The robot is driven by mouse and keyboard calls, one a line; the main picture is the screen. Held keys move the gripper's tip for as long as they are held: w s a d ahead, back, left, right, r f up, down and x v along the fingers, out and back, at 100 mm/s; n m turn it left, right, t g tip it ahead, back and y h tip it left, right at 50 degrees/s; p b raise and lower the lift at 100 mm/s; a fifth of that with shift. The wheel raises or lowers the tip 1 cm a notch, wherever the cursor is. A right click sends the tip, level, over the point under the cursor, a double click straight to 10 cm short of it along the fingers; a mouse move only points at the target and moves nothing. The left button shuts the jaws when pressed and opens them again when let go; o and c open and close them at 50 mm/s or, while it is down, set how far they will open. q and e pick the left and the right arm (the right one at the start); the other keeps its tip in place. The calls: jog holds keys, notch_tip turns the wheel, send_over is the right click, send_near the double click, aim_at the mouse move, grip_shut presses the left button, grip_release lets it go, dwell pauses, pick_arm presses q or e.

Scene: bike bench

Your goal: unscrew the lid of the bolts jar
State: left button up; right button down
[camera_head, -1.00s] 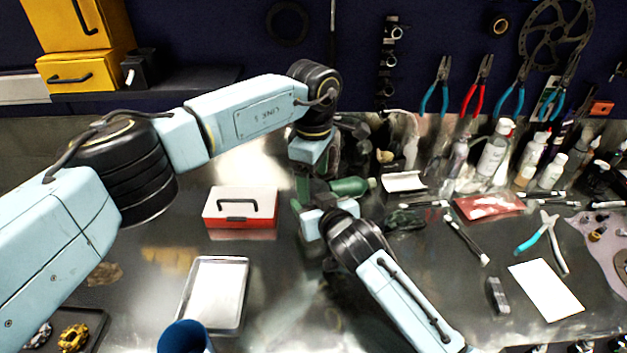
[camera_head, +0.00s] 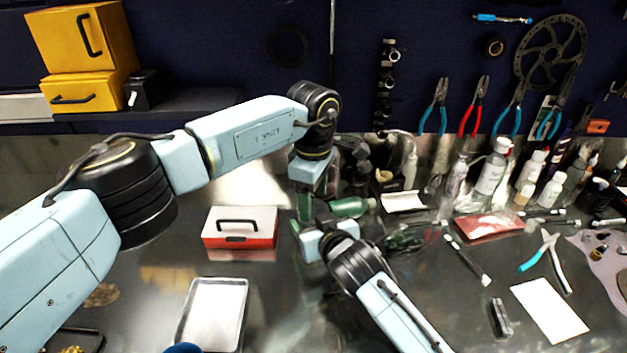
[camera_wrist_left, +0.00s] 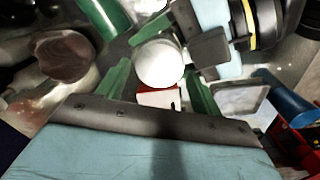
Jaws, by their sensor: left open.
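In the left wrist view a round white lid (camera_wrist_left: 158,62) lies between the two green fingers of my left gripper (camera_wrist_left: 156,85), seen from above. The fingers are open, one on each side of it, with gaps showing. The jar body under the lid is hidden. My left gripper (camera_head: 304,208) points down over the bench in the head view. My right gripper (camera_head: 325,241) comes in low from the right, close beneath it. In the wrist view a green finger of the right gripper (camera_wrist_left: 180,22) runs beside the lid; its grip on the jar cannot be made out.
A green bottle (camera_head: 348,207) lies close behind the grippers. A red and white toolbox (camera_head: 240,227) and a metal tray (camera_head: 213,312) stand left. Several bottles (camera_head: 492,170), pliers (camera_head: 547,262) and a white card (camera_head: 549,308) are on the right.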

pick_arm(q)
jog(key=shift+f, duration=0.9)
jog(key=shift+c, duration=0.5)
jog(key=c, duration=0.7)
jog(key=o, duration=1.1)
jog(key=shift+r, duration=0.1)
jog(key=shift+r, duration=2.25)
pick_arm(e)
jog(key=shift+c, duration=1.5)
grip_release()
jog(key=shift+s, duration=0.1)
